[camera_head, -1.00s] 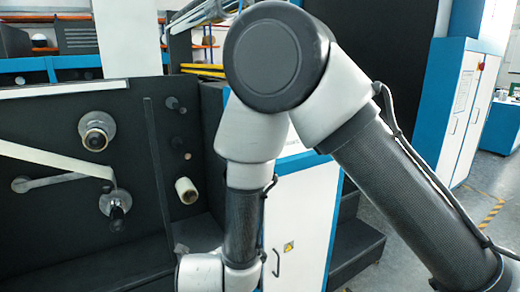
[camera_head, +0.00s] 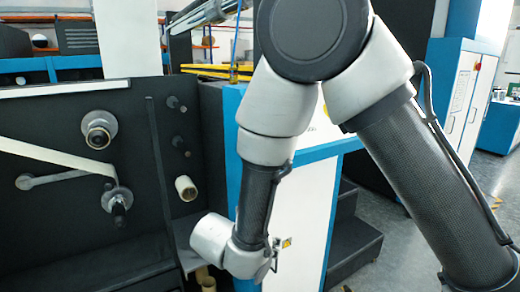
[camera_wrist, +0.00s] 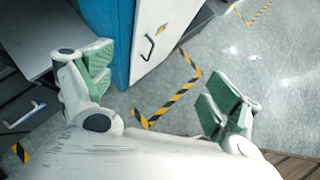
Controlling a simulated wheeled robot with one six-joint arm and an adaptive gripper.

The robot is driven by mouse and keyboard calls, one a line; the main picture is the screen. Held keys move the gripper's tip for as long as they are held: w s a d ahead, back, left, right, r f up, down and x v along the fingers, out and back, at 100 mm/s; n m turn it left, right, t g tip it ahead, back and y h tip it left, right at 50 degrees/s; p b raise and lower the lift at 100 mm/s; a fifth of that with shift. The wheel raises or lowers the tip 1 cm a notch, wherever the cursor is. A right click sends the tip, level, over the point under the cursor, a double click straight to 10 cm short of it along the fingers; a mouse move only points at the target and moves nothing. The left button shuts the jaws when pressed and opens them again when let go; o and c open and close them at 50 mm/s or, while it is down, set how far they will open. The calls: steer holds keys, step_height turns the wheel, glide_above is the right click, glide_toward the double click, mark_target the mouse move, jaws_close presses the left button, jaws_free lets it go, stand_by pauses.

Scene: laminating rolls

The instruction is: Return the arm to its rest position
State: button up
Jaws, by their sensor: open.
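My arm fills the middle and right of the head view, its elbow high and the forearm hanging down to the wrist. My gripper lies outside the head view. In the wrist view my gripper (camera_wrist: 158,98) is open, with its two green-padded fingers wide apart and nothing between them. Below the fingers I see grey floor (camera_wrist: 250,100) with yellow-and-black tape (camera_wrist: 172,100). The fingers touch nothing that I can see.
The dark laminating machine panel (camera_head: 60,125) with spindles and a cardboard core (camera_head: 186,188) stands left of my arm. A white-and-blue cabinet (camera_head: 313,205) stands behind the forearm, beside dark steps (camera_head: 355,235). Open floor (camera_head: 405,250) shows on the right.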

steer(key=s+d+r+m+g+h, duration=0.1)
steer(key=d+r+m+g, duration=0.1)
steer(key=d+r+m, duration=0.4)
steer(key=s+d+r+m+g, duration=0.15)
steer(key=d+m, duration=0.25)
steer(key=d, duration=0.4)
steer(key=s+d+r+m+g+h, duration=0.1)
steer(key=d+r+m+g, duration=0.25)
steer(key=d+m, duration=0.3)
steer(key=s+d+r+m+t+y, duration=0.2)
steer(key=s+d+r+m+y, duration=0.4)
steer(key=s+d+r+m, duration=0.7)
steer(key=d+m, duration=0.2)
steer(key=d, duration=0.1)
steer(key=shift+s+d+r+t, duration=0.2)
steer(key=shift+s+d+t, duration=0.1)
steer(key=shift+s, duration=0.1)
